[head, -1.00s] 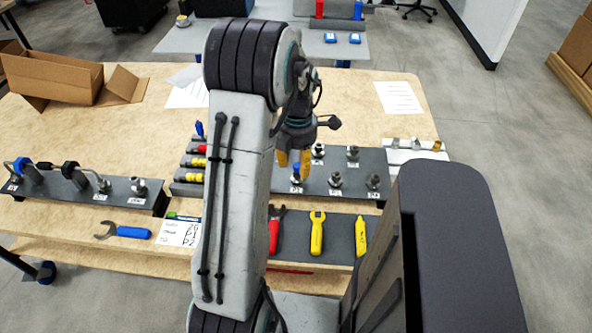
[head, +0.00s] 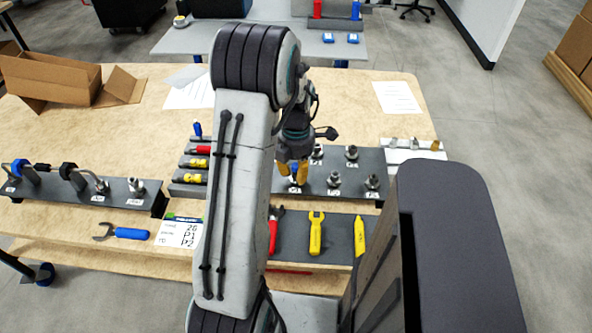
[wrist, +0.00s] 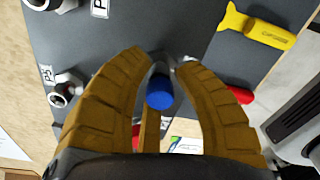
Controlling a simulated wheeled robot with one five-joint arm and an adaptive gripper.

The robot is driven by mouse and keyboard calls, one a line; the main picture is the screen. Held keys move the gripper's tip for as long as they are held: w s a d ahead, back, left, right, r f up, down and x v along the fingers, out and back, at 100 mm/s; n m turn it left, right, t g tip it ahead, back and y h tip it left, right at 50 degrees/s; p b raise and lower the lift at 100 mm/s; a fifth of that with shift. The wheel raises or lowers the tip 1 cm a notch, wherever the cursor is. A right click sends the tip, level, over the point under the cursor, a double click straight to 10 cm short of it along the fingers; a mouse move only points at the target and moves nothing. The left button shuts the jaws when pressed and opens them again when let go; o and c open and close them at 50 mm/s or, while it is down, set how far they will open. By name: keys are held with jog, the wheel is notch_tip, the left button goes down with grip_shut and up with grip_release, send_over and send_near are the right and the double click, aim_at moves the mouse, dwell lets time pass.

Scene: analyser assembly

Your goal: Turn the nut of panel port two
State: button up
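The dark port panel (head: 330,188) lies on the bench with several metal ports and nuts on it. My gripper (head: 293,172) is low over its front left port, yellow-brown fingers pointing down. A gap shows between the fingers and the blue end; I cannot tell whether the tips touch the metal. The label of this port is too small to read, so I cannot confirm it is port two.
Neighbouring ports (wrist: 64,92) stand close to my left finger in the wrist view. A yellow wrench (head: 316,232) and a red-handled tool (head: 273,232) lie on the dark mat in front. A second rack (head: 85,192) and a blue-handled wrench (head: 130,233) are at the left.

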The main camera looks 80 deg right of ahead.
grip_shut()
